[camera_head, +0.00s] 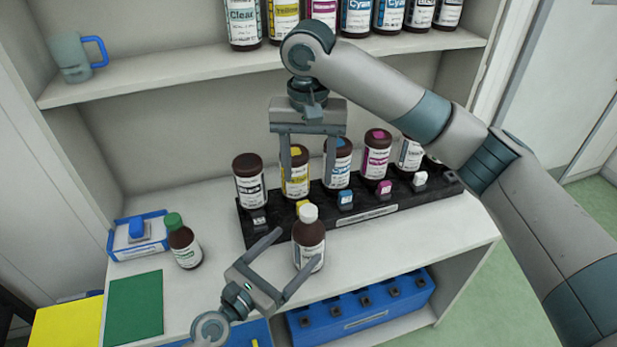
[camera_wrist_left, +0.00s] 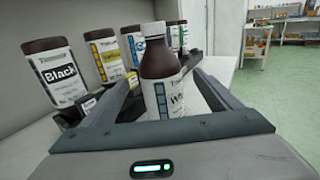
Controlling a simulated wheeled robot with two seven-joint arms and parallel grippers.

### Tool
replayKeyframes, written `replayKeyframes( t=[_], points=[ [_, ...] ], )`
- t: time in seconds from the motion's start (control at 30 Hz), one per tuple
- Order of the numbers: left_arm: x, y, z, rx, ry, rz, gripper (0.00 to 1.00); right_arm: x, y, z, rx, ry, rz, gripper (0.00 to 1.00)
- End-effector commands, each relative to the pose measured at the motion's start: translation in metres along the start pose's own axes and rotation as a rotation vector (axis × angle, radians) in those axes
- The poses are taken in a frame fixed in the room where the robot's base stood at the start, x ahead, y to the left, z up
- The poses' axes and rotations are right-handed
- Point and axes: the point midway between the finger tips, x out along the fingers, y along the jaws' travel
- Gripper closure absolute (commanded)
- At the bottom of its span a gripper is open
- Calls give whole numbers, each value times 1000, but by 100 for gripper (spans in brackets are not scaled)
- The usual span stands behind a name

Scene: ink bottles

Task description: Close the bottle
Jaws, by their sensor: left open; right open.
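A brown bottle with a white cap (camera_head: 309,238) stands upright on the counter in front of the black rack in the head view. The white cap (camera_head: 309,213) sits on its neck; I cannot tell how tight it is. My left gripper (camera_head: 298,247) is open, with one finger on each side of this bottle. My right gripper (camera_head: 308,168) is open and empty, fingers pointing down, higher up near the yellow-label and cyan-label bottles.
The black rack (camera_head: 372,212) holds several brown ink bottles with coloured labels. A green-capped bottle (camera_head: 183,243) and a blue-white box (camera_head: 139,236) stand at the left, by a green mat (camera_head: 135,307). A blue case (camera_head: 362,312) sits below. A shelf (camera_head: 190,86) with more bottles is above.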

Motion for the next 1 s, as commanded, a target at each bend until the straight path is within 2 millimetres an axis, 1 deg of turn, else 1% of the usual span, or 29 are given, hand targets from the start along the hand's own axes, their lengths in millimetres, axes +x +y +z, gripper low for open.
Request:
replayKeyframes(
  t=[0.03,0.2,0.3,0.4,0.6,1.0],
  points=[
    [-12,0,-3,1,2,-1,17,5,0,0,0,0,0,47],
    [-42,0,-3,0,1,-1,17,12,0,0,0,0,0,47],
    [-56,0,-2,0,1,-1,17,16,0,0,0,0,0,47],
    [-65,-1,-2,0,1,-1,17,18,0,0,0,0,0,47],
    [-72,0,0,-1,0,-1,17,19,0,0,0,0,0,47],
    [-72,0,0,-1,0,-1,17,19,0,0,0,0,0,47]
  ],
)
